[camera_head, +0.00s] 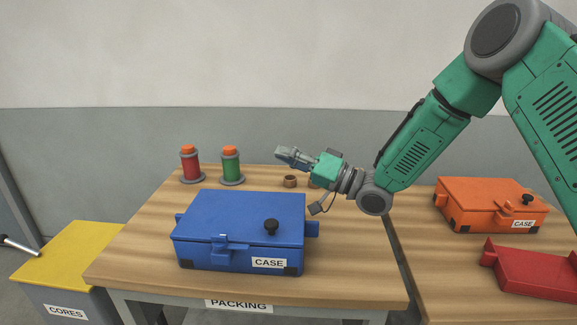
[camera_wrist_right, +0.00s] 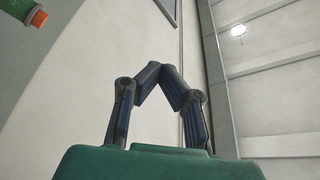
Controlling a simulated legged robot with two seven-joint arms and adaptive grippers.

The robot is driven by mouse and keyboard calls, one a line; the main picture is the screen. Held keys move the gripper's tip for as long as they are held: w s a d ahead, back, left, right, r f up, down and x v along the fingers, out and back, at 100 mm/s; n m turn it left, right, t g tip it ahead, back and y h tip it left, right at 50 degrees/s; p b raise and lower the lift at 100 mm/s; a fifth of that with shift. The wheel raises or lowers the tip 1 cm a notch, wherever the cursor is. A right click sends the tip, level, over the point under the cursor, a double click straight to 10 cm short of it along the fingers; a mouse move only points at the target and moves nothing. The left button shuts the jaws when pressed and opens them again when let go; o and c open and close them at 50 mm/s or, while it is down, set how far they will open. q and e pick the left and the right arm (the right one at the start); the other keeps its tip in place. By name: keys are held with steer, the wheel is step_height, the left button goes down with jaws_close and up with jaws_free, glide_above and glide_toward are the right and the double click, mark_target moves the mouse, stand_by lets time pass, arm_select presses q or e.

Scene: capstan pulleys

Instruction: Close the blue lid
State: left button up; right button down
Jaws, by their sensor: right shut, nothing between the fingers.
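The blue case (camera_head: 225,251) stands on the packing table, with its blue lid (camera_head: 240,212) lying down flat over the box. A blue latch (camera_head: 222,245) is at the front. My right gripper (camera_head: 280,153) is above and behind the case's right rear, apart from it and pointing left. In the right wrist view its fingers (camera_wrist_right: 160,68) meet at the tips, shut with nothing between them. My left gripper is not in view.
Red (camera_head: 190,166) and green (camera_head: 231,166) spools stand at the table's back left. A small brown ring (camera_head: 290,181) lies behind the case. An orange case (camera_head: 490,207) and a red open-looking piece (camera_head: 535,272) are on the right table. A yellow-topped cores box (camera_head: 65,252) is at left.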

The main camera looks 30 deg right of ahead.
steer(key=s+f+n+b, duration=0.1)
steer(key=s+a+f+n+y+b, duration=0.1)
steer(key=f+n, duration=0.1)
steer(key=s+f+n+y+b, duration=0.1)
steer(key=s+f, duration=0.1)
steer(key=shift+a+n+g+b, duration=0.3)
steer(key=shift+a+n+b, duration=0.05)
steer(key=shift+a+n, duration=0.05)
steer(key=shift+s+a+f, duration=0.15)
steer(key=shift+s+a, duration=0.05)
steer(key=shift+a, duration=0.15)
steer(key=shift+s+a, duration=0.1)
steer(key=shift+a, duration=0.2)
steer(key=shift+d, duration=0.3)
